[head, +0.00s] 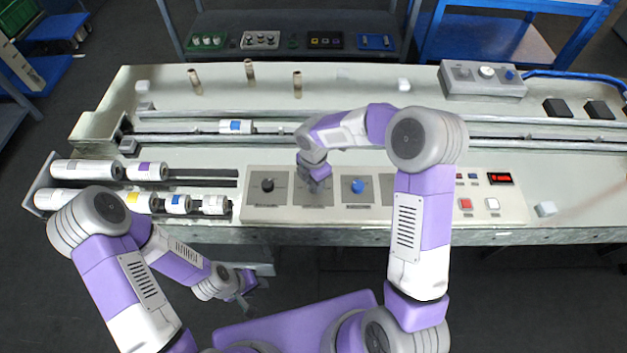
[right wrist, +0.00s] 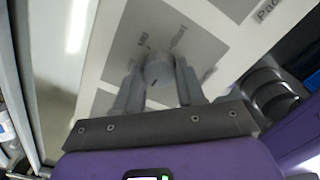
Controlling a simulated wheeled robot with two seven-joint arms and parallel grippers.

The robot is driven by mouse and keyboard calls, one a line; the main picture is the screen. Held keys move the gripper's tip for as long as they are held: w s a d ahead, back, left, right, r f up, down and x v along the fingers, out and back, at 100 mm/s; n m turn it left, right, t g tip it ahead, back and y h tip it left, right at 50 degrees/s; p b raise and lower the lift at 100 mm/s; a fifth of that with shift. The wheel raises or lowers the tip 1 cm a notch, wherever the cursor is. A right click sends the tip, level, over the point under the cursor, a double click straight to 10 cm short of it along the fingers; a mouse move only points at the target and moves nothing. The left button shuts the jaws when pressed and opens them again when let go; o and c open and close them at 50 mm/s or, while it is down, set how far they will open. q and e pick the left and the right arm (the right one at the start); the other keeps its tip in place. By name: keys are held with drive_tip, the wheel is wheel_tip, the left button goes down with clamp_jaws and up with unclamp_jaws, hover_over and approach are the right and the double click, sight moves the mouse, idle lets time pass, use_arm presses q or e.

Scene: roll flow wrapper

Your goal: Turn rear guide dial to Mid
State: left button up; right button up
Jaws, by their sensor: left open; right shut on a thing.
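The control panel (head: 415,207) lies on the front of the machine bed. My right gripper (head: 316,186) points down over its second dial position and hides that dial in the head view. In the right wrist view, a round grey dial (right wrist: 159,68) on a dark grey label plate sits between the two fingers, which are shut on it. My left gripper (head: 246,290) is open and empty, low in front of the machine, away from the panel.
A black dial (head: 267,185) and a blue dial (head: 357,186) flank my right gripper. Red and white buttons and a red display (head: 500,178) are further right. White rolls (head: 85,169) lie at the left. A grey box with knobs (head: 483,78) stands at the back right.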

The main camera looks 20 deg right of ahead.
drive_tip(key=m+b, duration=0.1)
drive_tip(key=m, duration=1.1)
drive_tip(key=shift+b, duration=0.35)
drive_tip(key=m, duration=0.5)
drive_tip(key=shift+m, duration=2.9)
drive_tip(key=o, duration=1)
drive_tip(key=shift+o, duration=0.2)
drive_tip(key=shift+r, duration=0.1)
